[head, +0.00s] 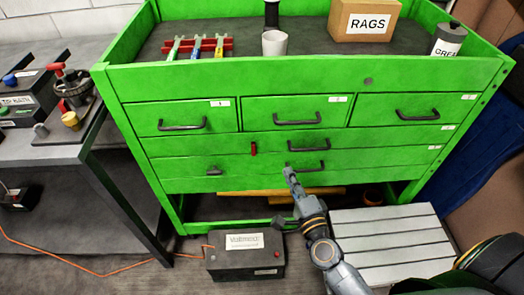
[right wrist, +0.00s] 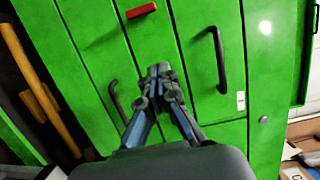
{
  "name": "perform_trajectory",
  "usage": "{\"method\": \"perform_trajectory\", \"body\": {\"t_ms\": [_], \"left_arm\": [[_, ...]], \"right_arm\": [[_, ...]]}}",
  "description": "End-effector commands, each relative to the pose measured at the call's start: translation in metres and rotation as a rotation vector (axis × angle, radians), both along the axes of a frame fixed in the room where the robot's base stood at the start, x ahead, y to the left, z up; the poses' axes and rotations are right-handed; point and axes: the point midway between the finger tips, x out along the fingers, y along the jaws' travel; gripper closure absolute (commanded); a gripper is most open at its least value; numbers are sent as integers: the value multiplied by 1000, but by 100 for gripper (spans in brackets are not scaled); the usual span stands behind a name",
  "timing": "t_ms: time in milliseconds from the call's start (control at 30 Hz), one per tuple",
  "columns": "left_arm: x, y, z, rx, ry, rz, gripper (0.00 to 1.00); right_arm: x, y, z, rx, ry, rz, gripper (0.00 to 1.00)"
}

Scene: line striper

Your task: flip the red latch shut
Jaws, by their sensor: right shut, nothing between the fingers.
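The red latch (head: 253,148) is a small upright bar on the front of the green cabinet (head: 330,80), left of the long drawer's handle. It also shows in the right wrist view (right wrist: 141,10), at the top edge. My right gripper (head: 289,172) is shut and empty, low in front of the cabinet, below and to the right of the latch and apart from it. In the right wrist view its closed fingertips (right wrist: 160,72) lie between two black drawer handles. Whether they touch the cabinet front, I cannot tell. My left gripper is not in view.
Black handles (head: 302,146) stick out from the drawers near my right gripper. A small grey knob (head: 214,170) sits at lower left of the cabinet front. A black battery box (head: 243,254) and a grey slatted platform (head: 392,242) stand on the floor in front.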

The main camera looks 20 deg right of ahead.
Motion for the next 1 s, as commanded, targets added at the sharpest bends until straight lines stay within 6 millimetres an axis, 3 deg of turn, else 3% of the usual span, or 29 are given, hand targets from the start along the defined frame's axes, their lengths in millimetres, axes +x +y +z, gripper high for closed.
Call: {"method": "perform_trajectory", "body": {"t_ms": [267,667,800,1000], "left_arm": [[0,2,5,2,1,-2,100],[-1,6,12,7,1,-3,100],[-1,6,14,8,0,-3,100],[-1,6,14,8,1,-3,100]], "right_arm": [[20,0,2,1,-2,-1,100],[103,-3,1,-1,-2,1,100],[107,20,0,1,1,2,100],[111,33,-1,-2,1,1,100]]}}
